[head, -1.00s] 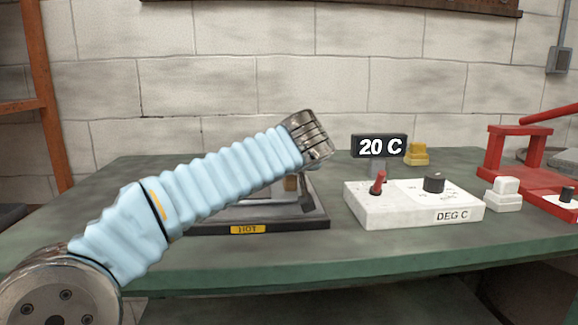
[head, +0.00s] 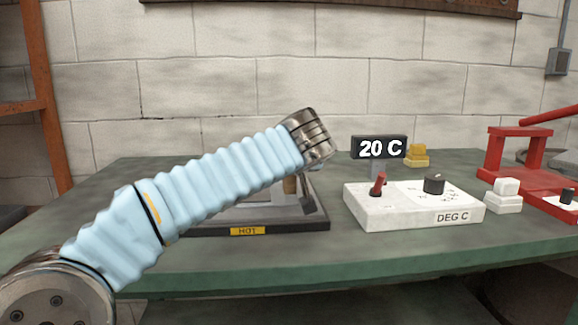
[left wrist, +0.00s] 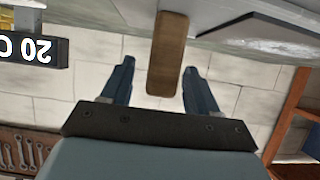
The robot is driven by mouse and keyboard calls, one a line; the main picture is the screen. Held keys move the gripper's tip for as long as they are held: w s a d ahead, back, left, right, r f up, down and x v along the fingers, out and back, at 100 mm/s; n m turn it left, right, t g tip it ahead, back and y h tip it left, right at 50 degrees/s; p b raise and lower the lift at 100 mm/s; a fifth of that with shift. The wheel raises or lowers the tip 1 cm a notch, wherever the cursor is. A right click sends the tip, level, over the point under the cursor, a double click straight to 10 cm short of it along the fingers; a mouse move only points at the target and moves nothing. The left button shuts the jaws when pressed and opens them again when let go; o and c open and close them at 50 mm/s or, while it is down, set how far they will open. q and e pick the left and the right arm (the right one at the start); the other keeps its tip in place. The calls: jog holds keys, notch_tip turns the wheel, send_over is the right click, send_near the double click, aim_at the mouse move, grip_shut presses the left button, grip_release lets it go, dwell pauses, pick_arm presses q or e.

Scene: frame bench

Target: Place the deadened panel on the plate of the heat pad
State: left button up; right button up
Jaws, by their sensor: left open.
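The heat pad (head: 318,222) is a dark base with a yellow HOT label at the bench's front; my left arm covers much of it. Part of its pale grey plate area (head: 240,214) shows beneath the arm. A wooden piece (head: 290,186) stands there, with a small dark block beside it. In the left wrist view, my left gripper (left wrist: 159,66) is open, with the wooden piece (left wrist: 168,50) between its fingers and gaps on both sides. A flat grey piece with a dark edge (left wrist: 262,38) lies beyond; I cannot tell whether it is the panel. My right gripper is out of view.
A white control box (head: 408,208) with a red lever and black knob stands right of the pad. Behind it are a 20 C display (head: 380,149) and a yellow block (head: 417,155). A white block (head: 504,196) and red press (head: 515,165) stand further right.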

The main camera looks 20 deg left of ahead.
pick_arm(q)
jog(key=v, duration=1.1)
